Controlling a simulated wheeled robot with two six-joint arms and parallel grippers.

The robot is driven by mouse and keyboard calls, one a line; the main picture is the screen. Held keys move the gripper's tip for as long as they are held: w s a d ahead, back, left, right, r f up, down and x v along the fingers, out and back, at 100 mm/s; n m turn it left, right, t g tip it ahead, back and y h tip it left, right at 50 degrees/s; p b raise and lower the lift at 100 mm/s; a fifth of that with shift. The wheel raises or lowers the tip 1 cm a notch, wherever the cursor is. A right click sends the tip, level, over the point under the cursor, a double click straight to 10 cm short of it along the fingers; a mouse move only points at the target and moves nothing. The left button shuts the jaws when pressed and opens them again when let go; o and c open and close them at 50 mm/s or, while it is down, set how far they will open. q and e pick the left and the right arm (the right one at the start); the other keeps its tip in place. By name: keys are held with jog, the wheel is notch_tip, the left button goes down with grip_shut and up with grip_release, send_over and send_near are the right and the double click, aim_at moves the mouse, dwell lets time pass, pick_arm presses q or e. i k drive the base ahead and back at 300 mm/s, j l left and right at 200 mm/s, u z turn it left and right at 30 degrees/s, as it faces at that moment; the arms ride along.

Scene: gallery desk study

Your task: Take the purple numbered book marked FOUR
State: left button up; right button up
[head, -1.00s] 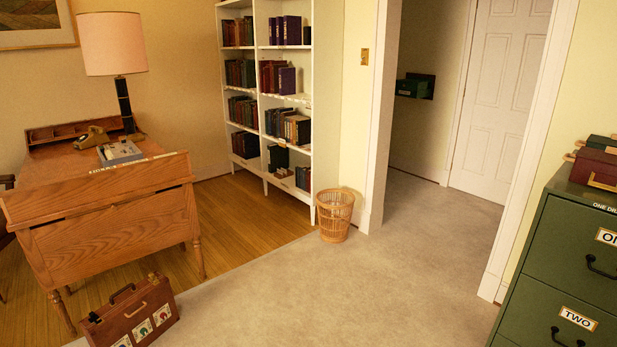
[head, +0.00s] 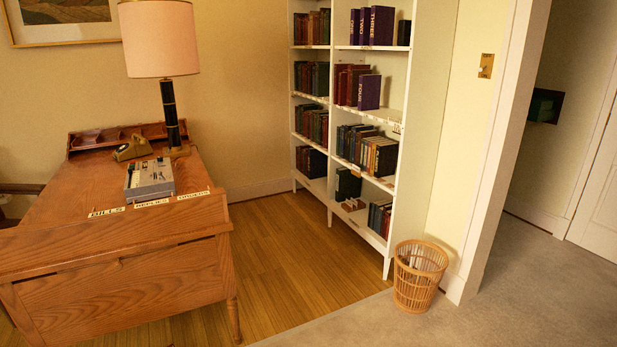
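A purple book (head: 369,92) with a pale vertical title that seems to read FOUR stands upright on the second shelf of the white bookcase (head: 394,158). It is at the right end of a row of dark red books (head: 349,84), with bare shelf to its right. On the top shelf stand purple books marked TWO and THREE (head: 380,26), with another purple one left of them. Neither of my grippers is in view.
A wicker wastebasket (head: 419,277) stands on the floor at the bookcase's right front corner. A wooden desk (head: 120,270) with a lamp (head: 160,40) fills the left. Wooden floor (head: 290,260) is clear between desk and bookcase. A doorway is at right.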

aim_at(369, 86)
jog(key=i+z, duration=0.1)
jog(key=i, duration=0.45)
jog(key=i+z, duration=0.1)
jog(key=i, duration=0.45)
jog(key=i+j+z, duration=0.1)
jog(key=i, duration=0.45)
jog(key=i+j, duration=0.2)
jog(key=i, duration=0.3)
jog(key=i+j+z, duration=0.15)
jog(key=i, duration=0.4)
jog(key=i+j+z, duration=0.1)
jog(key=i, duration=0.45)
jog(key=i+j+z, duration=0.1)
jog(key=i+j, duration=0.2)
jog(key=i, duration=0.2)
jog(key=i+j, duration=0.4)
jog(key=j, duration=0.15)
